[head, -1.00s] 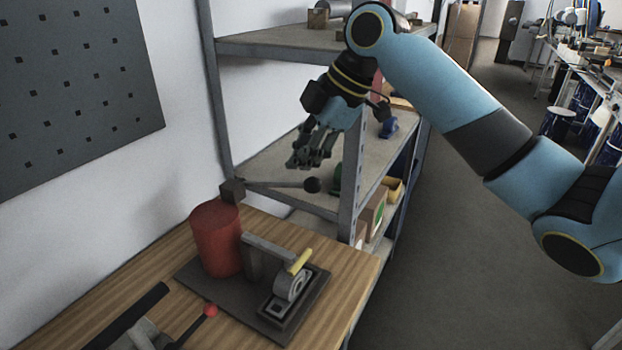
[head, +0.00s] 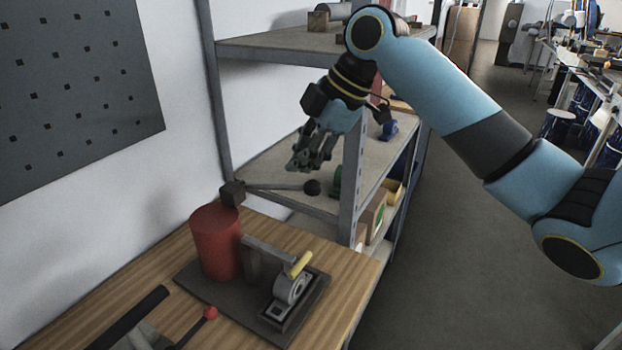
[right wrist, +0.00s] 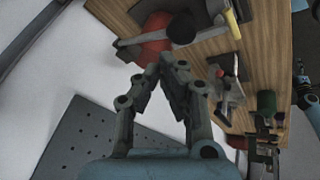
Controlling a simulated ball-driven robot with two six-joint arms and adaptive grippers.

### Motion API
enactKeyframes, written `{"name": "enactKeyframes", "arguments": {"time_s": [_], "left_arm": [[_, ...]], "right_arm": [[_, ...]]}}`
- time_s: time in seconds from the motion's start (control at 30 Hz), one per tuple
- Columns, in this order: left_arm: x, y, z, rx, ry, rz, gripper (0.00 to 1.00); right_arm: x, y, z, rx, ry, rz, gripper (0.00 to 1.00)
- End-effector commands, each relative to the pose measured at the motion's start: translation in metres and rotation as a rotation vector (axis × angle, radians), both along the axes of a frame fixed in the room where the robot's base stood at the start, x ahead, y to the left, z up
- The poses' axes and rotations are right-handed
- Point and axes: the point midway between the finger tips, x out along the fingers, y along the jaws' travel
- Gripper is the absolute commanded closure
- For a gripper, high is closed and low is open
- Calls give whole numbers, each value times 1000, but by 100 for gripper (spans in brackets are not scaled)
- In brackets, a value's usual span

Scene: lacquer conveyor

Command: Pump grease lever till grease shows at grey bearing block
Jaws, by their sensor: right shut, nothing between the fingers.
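A red grease pump (head: 217,243) stands on a dark base plate on the wooden bench. Its grey lever (head: 275,186) runs from a dark block on top to a black ball knob (head: 312,187) at the right end. The lever and knob also show in the right wrist view (right wrist: 181,29). The grey bearing block (head: 290,289) sits on the same plate, with a yellow piece (head: 299,264) at its top. I cannot make out grease there. My right gripper (head: 300,168) is shut and empty, just above the lever near the knob, apparently apart from it.
A metal shelf rack (head: 290,170) with several items stands behind the bench, close to my right gripper. A red-knobbed lever (head: 210,312) and a dark bar (head: 128,318) lie at the bench's front left.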

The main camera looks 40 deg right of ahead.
Motion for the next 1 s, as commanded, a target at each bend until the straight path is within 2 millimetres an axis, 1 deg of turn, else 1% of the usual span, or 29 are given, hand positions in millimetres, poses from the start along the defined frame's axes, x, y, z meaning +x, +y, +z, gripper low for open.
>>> {"name": "enactKeyframes", "arguments": {"time_s": [0.27,0.53,1.0], "left_arm": [[0,0,0,0,0,0,23],[0,-1,2,-1,0,0,23],[0,-1,1,-1,0,0,23]], "right_arm": [[0,0,-1,0,0,0,100],[-3,-1,-8,-1,0,0,100],[-3,-1,-10,0,0,0,100]]}}
